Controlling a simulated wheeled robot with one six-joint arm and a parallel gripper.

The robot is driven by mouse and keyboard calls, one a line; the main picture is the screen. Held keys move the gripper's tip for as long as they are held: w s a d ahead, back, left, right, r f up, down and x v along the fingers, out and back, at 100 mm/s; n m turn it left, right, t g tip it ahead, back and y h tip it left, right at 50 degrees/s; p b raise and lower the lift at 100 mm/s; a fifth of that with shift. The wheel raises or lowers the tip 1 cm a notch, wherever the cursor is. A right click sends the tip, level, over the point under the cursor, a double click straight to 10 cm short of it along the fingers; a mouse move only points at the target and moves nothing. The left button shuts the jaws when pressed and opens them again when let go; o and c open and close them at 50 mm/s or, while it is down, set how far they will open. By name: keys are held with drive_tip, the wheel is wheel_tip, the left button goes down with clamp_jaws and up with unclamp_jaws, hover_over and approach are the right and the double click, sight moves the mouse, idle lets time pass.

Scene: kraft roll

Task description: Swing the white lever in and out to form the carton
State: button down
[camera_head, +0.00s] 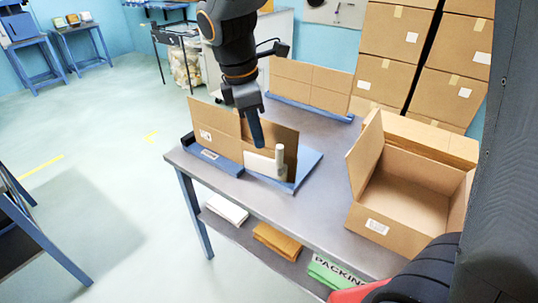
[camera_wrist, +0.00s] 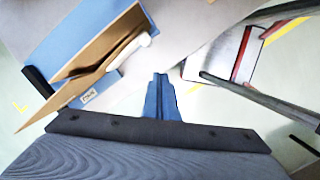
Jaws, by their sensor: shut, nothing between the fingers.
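The white lever (camera_head: 279,160) has an upright round post and a flat white arm, and stands at the near right end of the blue forming fixture (camera_head: 308,163) on the table. It also shows in the wrist view (camera_wrist: 128,50), beside the carton. The brown carton (camera_head: 222,121) stands on edge in the fixture behind the lever, partly folded. My gripper (camera_head: 258,143) points down just above and left of the lever post, in front of the carton panel; I cannot tell whether it touches either. Its blue fingers (camera_wrist: 162,82) are together and hold nothing.
An open brown box (camera_head: 400,195) stands on the table's right side. Flat cartons (camera_head: 315,85) stand in a blue rack at the back. Tall box stacks (camera_head: 390,50) rise behind. The grey tabletop (camera_head: 310,215) is bare between the fixture and the open box.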

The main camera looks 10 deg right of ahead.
drive_tip(key=w+d+f+n+p, duration=0.2)
drive_tip(key=w+d+f+n, duration=0.1)
drive_tip(key=f, duration=0.5)
drive_tip(key=shift+w+n+h, duration=0.2)
drive_tip(key=shift+n+h, duration=0.1)
idle(0.3)
drive_tip(key=shift+d+p, duration=0.1)
drive_tip(key=shift+p, duration=0.2)
